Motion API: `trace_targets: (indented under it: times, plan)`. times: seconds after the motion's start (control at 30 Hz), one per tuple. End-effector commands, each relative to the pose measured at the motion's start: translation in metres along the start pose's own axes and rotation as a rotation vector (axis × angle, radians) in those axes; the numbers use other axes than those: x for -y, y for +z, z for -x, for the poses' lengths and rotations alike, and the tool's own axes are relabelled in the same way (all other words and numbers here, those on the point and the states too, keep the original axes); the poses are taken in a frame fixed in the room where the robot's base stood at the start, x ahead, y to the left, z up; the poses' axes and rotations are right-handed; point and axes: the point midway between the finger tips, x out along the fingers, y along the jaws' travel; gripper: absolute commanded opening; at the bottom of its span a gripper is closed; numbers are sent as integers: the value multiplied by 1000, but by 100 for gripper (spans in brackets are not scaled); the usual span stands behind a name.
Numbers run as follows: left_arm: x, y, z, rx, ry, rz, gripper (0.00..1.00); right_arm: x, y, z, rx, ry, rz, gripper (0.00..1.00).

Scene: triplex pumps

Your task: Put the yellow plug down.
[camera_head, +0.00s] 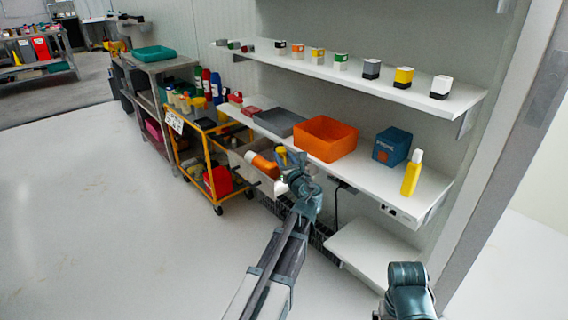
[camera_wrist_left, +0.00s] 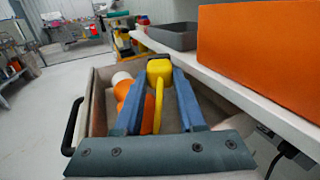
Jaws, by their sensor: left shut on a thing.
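The yellow plug (camera_wrist_left: 158,72) is held between the blue fingers of my left gripper (camera_wrist_left: 161,80) in the left wrist view, its thin yellow lead hanging back between them. In the head view the plug (camera_head: 281,154) shows as a small yellow piece at the tip of my left gripper (camera_head: 284,160). The gripper is shut on it, above an open drawer (camera_wrist_left: 99,100) under the shelf. In the drawer lies an orange and white object (camera_wrist_left: 122,88), partly hidden by a finger.
An orange bin (camera_head: 325,139), a grey tray (camera_head: 278,121), a blue box (camera_head: 391,146) and a yellow bottle (camera_head: 411,173) stand on the shelf beside the drawer. A yellow cart (camera_head: 212,165) stands to the left. The floor (camera_head: 120,220) at left is clear.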

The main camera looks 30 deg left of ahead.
Motion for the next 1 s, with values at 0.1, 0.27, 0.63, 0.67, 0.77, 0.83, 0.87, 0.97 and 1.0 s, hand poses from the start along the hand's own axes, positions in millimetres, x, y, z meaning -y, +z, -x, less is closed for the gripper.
trace_targets:
  times: [0.1,0.27,0.63,0.67,0.77,0.83,0.87,0.97,1.0]
  plan:
    - [0,2,0,0,0,0,0,0,0,2,0,0,0,100]
    - [0,0,0,0,0,0,0,0,0,0,0,0,0,100]
    - [0,-12,0,-1,0,2,0,2,-1,-12,-1,-2,2,100]
    - [0,-12,0,-2,0,3,0,2,-1,-12,-1,-2,2,100]
    - [0,-12,1,-3,1,7,43,2,-1,-11,-1,-2,2,100]
    - [0,-12,1,-4,1,8,55,2,-1,-11,-1,-2,2,100]
    - [-1,-12,1,-4,1,9,61,2,-1,-11,-1,-2,2,100]
    - [-1,-12,1,-4,1,10,69,2,-1,-11,-1,-2,2,100]
    - [-1,-12,2,-4,1,10,69,2,-1,-12,-1,-2,2,100]
